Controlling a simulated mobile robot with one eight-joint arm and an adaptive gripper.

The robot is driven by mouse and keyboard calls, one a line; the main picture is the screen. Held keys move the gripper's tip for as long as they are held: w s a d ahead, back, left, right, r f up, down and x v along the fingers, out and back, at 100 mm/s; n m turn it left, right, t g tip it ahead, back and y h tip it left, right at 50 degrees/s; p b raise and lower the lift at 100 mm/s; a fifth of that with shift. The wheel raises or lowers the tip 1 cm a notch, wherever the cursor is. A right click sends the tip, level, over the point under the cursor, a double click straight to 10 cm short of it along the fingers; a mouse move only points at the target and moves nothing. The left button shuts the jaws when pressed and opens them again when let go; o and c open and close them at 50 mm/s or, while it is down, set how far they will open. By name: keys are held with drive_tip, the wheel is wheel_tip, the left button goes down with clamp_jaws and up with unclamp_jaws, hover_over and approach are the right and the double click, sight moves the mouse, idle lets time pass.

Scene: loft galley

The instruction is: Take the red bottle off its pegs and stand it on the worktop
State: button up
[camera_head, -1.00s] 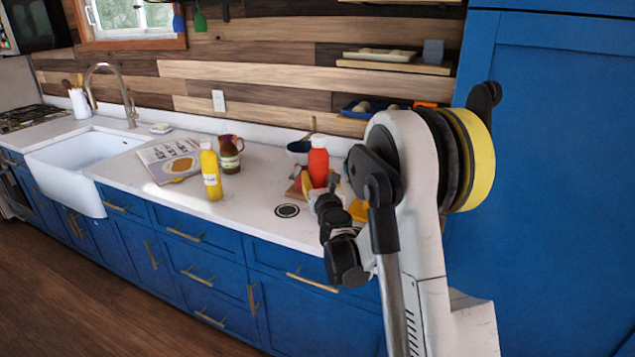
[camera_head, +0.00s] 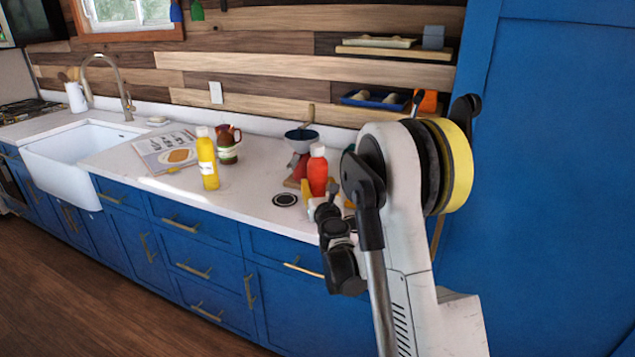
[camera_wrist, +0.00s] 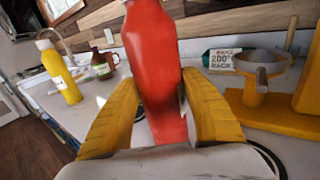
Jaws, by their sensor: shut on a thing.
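The red bottle (camera_head: 317,172) with a pale cap stands roughly upright over the right part of the worktop (camera_head: 245,190) in the head view. My gripper (camera_head: 318,192) is shut on it, with yellow fingers on both sides. In the wrist view the red bottle (camera_wrist: 158,70) fills the middle between the fingers (camera_wrist: 165,108), and its top is cut off. Its base is hidden, so I cannot tell whether it touches the worktop. A yellow stand (camera_wrist: 300,95) is at the right in the wrist view; I cannot make out the pegs.
A yellow bottle (camera_head: 207,162) and brown jug (camera_head: 227,145) stand left of the red bottle. A dark bowl (camera_head: 302,136) is behind it. An open book (camera_head: 170,152), the sink (camera_head: 75,150) and a tall blue cabinet (camera_head: 550,160) flank the area.

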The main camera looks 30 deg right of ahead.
drive_tip(key=shift+f, duration=0.45)
drive_tip(key=o, duration=1.4)
drive_tip(key=shift+o, duration=0.2)
drive_tip(key=shift+s, duration=0.1)
